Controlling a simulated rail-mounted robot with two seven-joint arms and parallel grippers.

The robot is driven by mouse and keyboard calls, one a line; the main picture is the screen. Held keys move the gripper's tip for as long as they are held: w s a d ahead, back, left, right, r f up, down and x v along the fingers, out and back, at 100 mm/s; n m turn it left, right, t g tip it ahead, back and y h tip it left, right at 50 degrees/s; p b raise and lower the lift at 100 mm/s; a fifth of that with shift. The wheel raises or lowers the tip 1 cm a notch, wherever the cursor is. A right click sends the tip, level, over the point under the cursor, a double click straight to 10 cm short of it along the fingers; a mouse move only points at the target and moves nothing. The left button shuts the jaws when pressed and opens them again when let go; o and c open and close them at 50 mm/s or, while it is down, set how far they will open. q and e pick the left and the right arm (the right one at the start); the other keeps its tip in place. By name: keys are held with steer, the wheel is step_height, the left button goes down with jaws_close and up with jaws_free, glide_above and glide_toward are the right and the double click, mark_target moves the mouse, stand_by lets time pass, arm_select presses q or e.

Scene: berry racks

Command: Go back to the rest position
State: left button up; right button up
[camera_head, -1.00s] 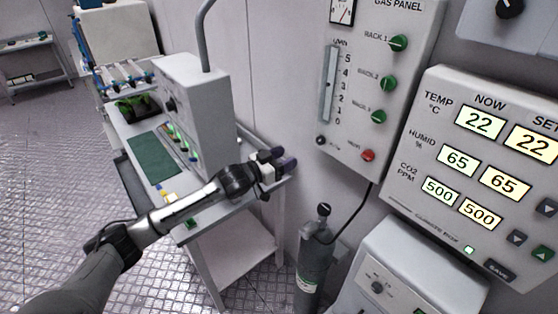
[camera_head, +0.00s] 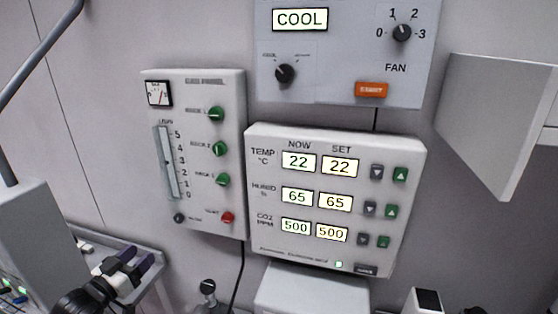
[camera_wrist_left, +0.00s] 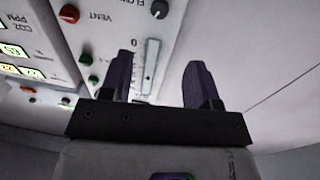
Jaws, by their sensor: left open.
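My left gripper (camera_head: 137,268) shows at the lower left of the head view, in front of the wall below the gas panel (camera_head: 200,90). It is open and empty. In the left wrist view its two dark fingers (camera_wrist_left: 158,80) stand apart with nothing between them, and part of the gas panel (camera_wrist_left: 112,40) shows behind them. My right gripper is in neither view.
The climate panel (camera_head: 270,250) reads 22, 65 and 500 in both columns. A cooling and fan panel (camera_head: 340,75) is above it. A grey box (camera_head: 30,235) and a bench edge (camera_head: 150,262) are at lower left. A gas bottle top (camera_head: 208,290) stands below the gas panel.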

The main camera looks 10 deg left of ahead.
arm_select(q)
step_height(320, 180, down, 5)
steer(key=a+m+g+y, duration=0.1)
steer(key=a+g+y, duration=0.1)
steer(key=g+y, duration=0.15)
steer(key=s+d+f+g, duration=0.4)
steer(key=s+d+f, duration=0.4)
steer(key=s, duration=0.4)
steer(key=s+d+f+g+h, duration=0.1)
steer(key=s+d+f+g, duration=0.3)
steer(key=s+d, duration=0.7)
steer(key=s+d+f+g, duration=0.3)
steer(key=s+d+f, duration=0.5)
steer(key=s, duration=0.5)
step_height(320, 180, up, 30)
steer(key=p, duration=2.9)
steer(key=shift+f+n+p, duration=0.2)
steer(key=shift+n+p, duration=0.15)
steer(key=shift+n, duration=0.05)
